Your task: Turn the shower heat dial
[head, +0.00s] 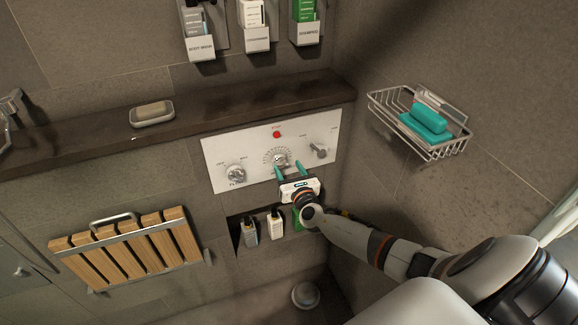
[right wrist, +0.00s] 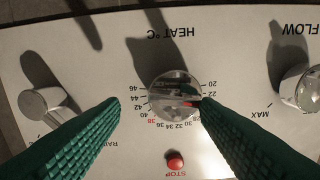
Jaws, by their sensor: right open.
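The heat dial (head: 281,158) is a round silver knob in the middle of the white shower panel (head: 215,152). My right gripper (head: 289,169) is open in front of the panel, just below the dial. In the right wrist view its green fingers (right wrist: 158,105) point at the panel on either side of the dial. The right finger overlaps the dial's edge in the picture; contact cannot be told. My left gripper is not in view.
A flow knob (head: 235,174) and another knob (head: 319,150) flank the dial; a red stop button (head: 277,134) sits above it. A ledge (head: 230,108) runs above the panel. A niche with bottles (head: 275,225) lies below. A wire soap basket (head: 385,103) hangs at right.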

